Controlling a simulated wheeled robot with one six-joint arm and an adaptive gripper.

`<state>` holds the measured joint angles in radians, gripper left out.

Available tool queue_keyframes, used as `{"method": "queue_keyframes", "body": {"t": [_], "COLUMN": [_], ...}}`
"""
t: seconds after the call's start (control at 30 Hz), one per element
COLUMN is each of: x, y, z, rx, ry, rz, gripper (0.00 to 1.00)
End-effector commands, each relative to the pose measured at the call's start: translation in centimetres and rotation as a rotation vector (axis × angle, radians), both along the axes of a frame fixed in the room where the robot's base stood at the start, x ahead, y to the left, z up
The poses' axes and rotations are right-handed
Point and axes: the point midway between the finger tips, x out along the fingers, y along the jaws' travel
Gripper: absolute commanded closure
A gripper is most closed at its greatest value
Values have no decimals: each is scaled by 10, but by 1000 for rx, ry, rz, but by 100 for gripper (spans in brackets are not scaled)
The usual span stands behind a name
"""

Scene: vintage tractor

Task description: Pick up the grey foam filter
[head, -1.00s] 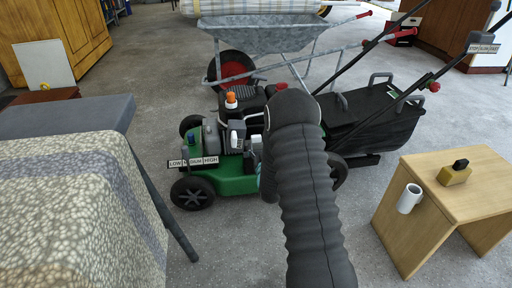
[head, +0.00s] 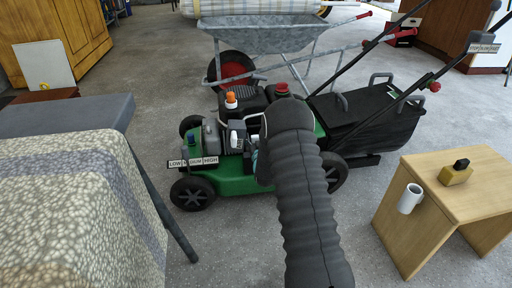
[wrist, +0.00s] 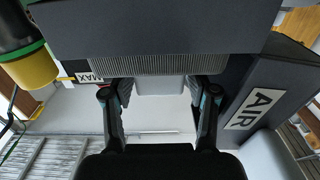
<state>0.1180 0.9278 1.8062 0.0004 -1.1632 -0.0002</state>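In the wrist view a light grey block (wrist: 160,87), which looks like the foam filter, shows between my fingertips, below a dark pleated strip (wrist: 155,64). My gripper (wrist: 160,95) is open, with one finger on each side of the block and a small gap at each side. A dark box part (wrist: 170,25) lies above the strip, and a dark cover marked AIR (wrist: 258,108) is at the right. In the head view my own arm hides my gripper and the filter, in front of the green mower (head: 235,178).
In the head view a cloth-covered table (head: 70,210) stands left, a small wooden bench (head: 465,190) right, and a wheelbarrow (head: 265,40) behind. Grey floor lies between.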

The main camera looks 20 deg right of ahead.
Motion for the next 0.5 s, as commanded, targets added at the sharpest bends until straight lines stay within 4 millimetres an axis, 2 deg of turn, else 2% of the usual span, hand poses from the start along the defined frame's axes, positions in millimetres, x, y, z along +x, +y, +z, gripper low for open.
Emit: {"method": "queue_keyframes", "body": {"t": [0.03,0.1,0.2,0.5], "x": [0,0,0,0], "y": [0,0,0,0], "z": [0,0,0,2], "rx": [0,0,0,0], "ry": [0,0,0,-1], "rz": [0,0,0,0], "gripper": [52,69,90,90]}}
